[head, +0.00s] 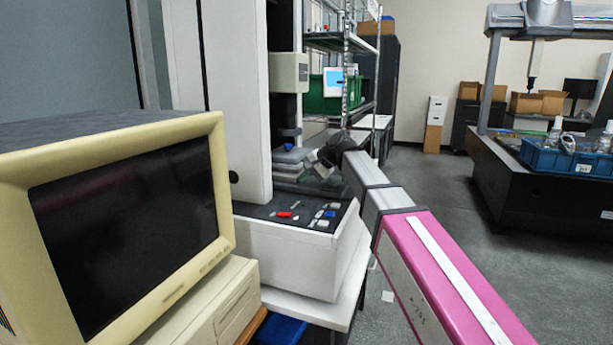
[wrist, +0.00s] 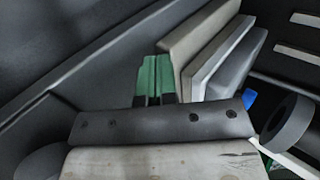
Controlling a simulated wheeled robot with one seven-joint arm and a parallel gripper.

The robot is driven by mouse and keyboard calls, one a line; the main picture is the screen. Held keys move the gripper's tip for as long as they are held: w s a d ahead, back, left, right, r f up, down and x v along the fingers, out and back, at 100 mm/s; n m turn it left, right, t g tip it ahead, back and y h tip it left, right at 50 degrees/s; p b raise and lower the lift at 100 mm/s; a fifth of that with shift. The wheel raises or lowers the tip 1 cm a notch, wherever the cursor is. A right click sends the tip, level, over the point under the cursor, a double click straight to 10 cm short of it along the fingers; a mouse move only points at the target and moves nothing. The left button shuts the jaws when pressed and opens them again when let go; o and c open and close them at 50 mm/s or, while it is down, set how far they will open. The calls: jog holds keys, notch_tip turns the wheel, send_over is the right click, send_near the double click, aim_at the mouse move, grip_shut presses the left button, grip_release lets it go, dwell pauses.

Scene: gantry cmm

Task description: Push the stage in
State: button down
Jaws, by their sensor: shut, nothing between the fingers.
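The stage (head: 291,168) is a stack of grey plates with a blue part on top, set between the white column and the white machine base in the head view. In the wrist view its plates (wrist: 207,52) stand slanted just right of the fingers. My gripper (head: 312,172) reaches in from the right beside the stage, partly hidden by my own wrist. In the wrist view its two green fingertips (wrist: 155,78) are together, empty, close to the nearest plate. I cannot tell whether they touch it.
A control panel (head: 300,214) with red, blue and white buttons lies just in front of the stage. A beige monitor (head: 130,210) stands at the left. A wire shelf with a green bin (head: 322,98) is behind. Open floor (head: 430,185) lies right of my arm.

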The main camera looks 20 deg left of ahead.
jog(key=shift+a, duration=1.05)
